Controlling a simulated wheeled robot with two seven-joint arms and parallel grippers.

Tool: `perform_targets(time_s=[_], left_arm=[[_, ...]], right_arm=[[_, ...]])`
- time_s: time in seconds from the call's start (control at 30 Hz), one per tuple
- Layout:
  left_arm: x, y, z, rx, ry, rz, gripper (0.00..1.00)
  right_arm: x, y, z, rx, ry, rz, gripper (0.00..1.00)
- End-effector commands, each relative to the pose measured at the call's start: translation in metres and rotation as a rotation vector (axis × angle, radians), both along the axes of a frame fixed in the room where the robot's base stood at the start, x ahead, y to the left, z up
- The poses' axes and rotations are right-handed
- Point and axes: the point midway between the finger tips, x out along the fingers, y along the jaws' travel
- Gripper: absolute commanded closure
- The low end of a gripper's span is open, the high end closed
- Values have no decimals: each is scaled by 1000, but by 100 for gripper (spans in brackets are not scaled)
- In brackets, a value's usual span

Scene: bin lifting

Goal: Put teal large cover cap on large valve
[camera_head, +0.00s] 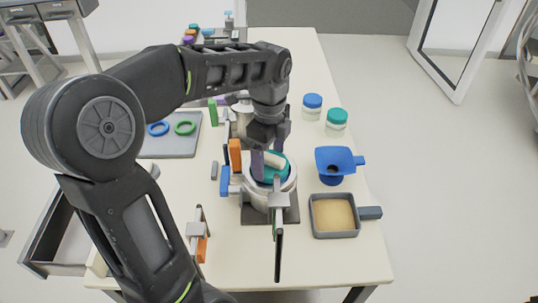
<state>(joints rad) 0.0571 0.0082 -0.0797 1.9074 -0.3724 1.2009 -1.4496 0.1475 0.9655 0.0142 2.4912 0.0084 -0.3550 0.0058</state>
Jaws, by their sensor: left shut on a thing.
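The large valve (287,200) is a silver cylinder on a dark square base near the middle of the table. The teal large cover cap (274,174) is at the valve's top opening. My left gripper (266,172) reaches down from above and is shut on the cap. The gripper's fingers and the clamp in front partly hide the cap, so I cannot tell whether it is fully seated. My right gripper is not in view.
Clamps with orange and blue handles (235,155) stand around the valve. A blue funnel (338,163) and a grey pan of tan grains (334,216) are at right. Two jars, blue-lidded (312,106) and teal-lidded (336,122), stand behind. A grey tray (172,147) holds rings.

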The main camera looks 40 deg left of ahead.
Motion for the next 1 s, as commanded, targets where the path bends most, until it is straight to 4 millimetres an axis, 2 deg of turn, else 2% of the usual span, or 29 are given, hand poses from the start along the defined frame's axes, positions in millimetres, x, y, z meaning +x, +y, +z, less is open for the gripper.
perform_targets(time_s=[0.97, 1.0], left_arm=[[0, 0, -3, 0, 0, 0, 53], [0, 0, -3, 0, 0, 0, 19]], right_arm=[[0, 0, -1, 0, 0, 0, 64], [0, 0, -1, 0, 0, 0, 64]])
